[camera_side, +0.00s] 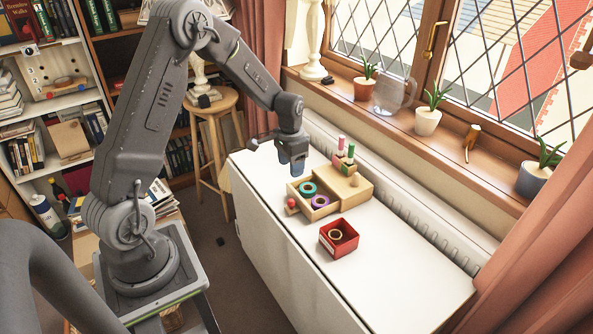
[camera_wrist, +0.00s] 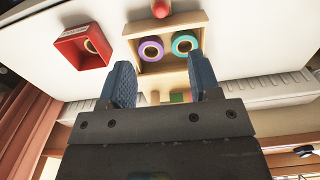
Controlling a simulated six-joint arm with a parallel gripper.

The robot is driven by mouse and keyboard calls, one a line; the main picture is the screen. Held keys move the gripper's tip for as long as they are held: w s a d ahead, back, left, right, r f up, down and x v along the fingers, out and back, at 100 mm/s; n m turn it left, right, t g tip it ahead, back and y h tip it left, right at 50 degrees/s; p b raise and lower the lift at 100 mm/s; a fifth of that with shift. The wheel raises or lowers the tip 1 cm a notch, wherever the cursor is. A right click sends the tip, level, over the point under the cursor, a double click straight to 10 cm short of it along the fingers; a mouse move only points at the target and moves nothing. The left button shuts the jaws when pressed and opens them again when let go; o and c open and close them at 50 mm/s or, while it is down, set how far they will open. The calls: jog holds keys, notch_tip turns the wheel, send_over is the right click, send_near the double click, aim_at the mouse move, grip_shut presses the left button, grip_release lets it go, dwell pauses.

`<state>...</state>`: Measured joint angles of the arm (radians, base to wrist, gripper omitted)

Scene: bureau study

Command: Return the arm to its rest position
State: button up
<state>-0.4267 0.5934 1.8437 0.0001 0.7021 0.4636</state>
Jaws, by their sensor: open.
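My gripper (camera_side: 293,167) hangs from my bent arm above the far left part of the white cabinet top, just behind the open drawer of a small wooden box. In the wrist view my gripper (camera_wrist: 160,82) shows two blue fingers spread wide apart with nothing between them. The wooden box (camera_side: 349,180) has its drawer (camera_side: 320,214) pulled out, with a red knob (camera_side: 291,203) on its front. A teal ring (camera_side: 308,188) and a purple ring (camera_side: 320,201) lie in the drawer; both also show in the wrist view.
A red open box (camera_side: 339,238) with a yellowish ring inside stands in front of the drawer. Small pink, white and green pieces (camera_side: 343,151) stand on the wooden box. Potted plants (camera_side: 428,120) line the windowsill. The cabinet top's near right part (camera_side: 410,275) is clear.

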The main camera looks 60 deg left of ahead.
jog(key=s+d+r+t, duration=0.1)
jog(key=s+d+r, duration=0.2)
jog(key=d+r, duration=0.35)
jog(key=s+d+r+t, duration=0.2)
jog(key=s+d+r, duration=0.2)
jog(key=r, duration=0.6)
jog(key=s+d+r+t, duration=0.1)
jog(key=s+d+r, duration=0.1)
jog(key=s+d, duration=0.2)
jog(key=s+d+r+t, duration=0.1)
jog(key=s+d+r, duration=0.2)
jog(key=s, duration=0.7)
jog(key=shift+d+r+t, duration=0.25)
jog(key=shift+d+t, duration=0.05)
jog(key=shift+d, duration=0.1)
